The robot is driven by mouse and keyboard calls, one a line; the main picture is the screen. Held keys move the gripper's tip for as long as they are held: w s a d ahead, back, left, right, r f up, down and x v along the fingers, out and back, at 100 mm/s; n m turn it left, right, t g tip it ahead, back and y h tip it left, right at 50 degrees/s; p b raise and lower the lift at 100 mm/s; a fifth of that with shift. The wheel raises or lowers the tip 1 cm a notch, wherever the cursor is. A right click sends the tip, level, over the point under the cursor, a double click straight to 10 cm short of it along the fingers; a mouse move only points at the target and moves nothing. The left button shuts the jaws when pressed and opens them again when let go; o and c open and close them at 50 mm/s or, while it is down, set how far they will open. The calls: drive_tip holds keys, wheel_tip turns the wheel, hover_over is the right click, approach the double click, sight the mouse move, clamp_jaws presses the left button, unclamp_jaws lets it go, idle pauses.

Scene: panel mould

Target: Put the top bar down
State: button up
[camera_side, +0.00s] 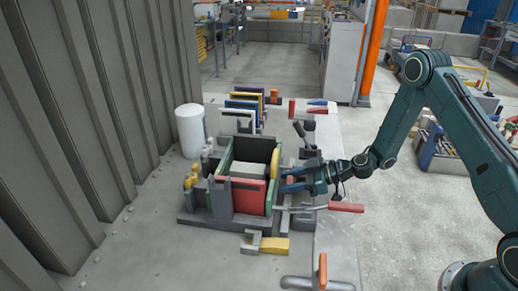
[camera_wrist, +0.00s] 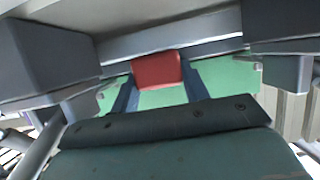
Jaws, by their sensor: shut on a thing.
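My gripper (camera_side: 291,180) is at the right side of the panel mould (camera_side: 222,200) in the side view. In the wrist view its two blue fingers (camera_wrist: 157,88) are shut on a red grip (camera_wrist: 157,68). A long grey bar (camera_wrist: 205,42) runs across just beyond the red grip. I take it to be the top bar, but cannot tell for sure that the grip is joined to it. The mould has green walls (camera_side: 227,158), a red front panel (camera_side: 249,199) and a pale grey block inside (camera_side: 250,171).
A red-handled lever (camera_side: 345,207) sticks out right, just below my gripper. A yellow part (camera_side: 275,163) stands at the mould's right edge. A rack of coloured frames (camera_side: 243,108) and a white cylinder (camera_side: 190,130) stand behind. A yellow-and-grey piece (camera_side: 270,245) lies in front.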

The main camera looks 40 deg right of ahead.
drive_tip(key=shift+f, duration=0.2)
idle(0.3)
drive_tip(key=o, duration=1.4)
drive_tip(key=shift+c, duration=0.2)
drive_tip(key=v, duration=1.3)
drive_tip(key=shift+s+d, duration=0.35)
drive_tip(key=shift+d, duration=0.05)
drive_tip(key=shift+a+f, duration=0.1)
